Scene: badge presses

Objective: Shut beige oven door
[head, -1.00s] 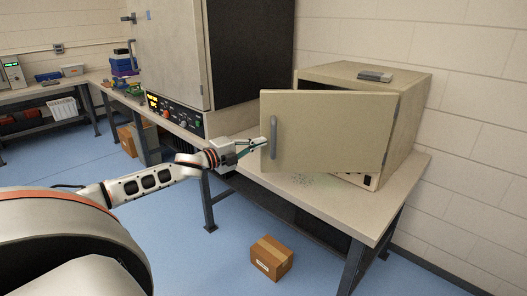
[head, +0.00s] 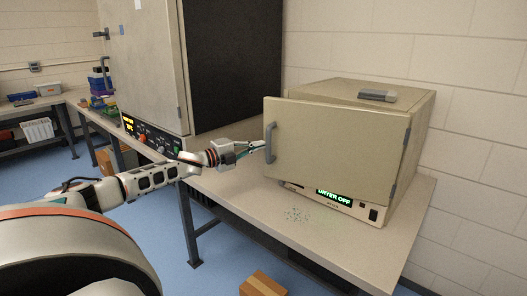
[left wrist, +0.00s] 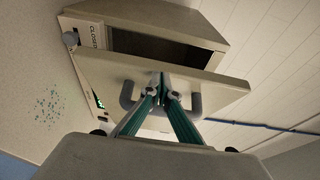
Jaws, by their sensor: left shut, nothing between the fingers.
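The beige oven (head: 400,148) stands on the bench at the right. Its door (head: 335,140) is hinged on the right and stands partly open, with a grey bar handle (head: 270,143) near its left edge. In the left wrist view a dark gap shows between the door (left wrist: 205,79) and the oven body (left wrist: 160,20). My left gripper (head: 262,145) is shut and empty, its fingertips at the door's outer face by the handle (left wrist: 126,97). Whether they touch the door I cannot tell. My right gripper is not in view.
A tall beige cabinet (head: 150,65) with a dark side stands left of the oven. The bench top (head: 330,237) is clear in front except for small specks. A grey object (head: 377,95) lies on the oven. A cardboard box (head: 262,285) is on the floor.

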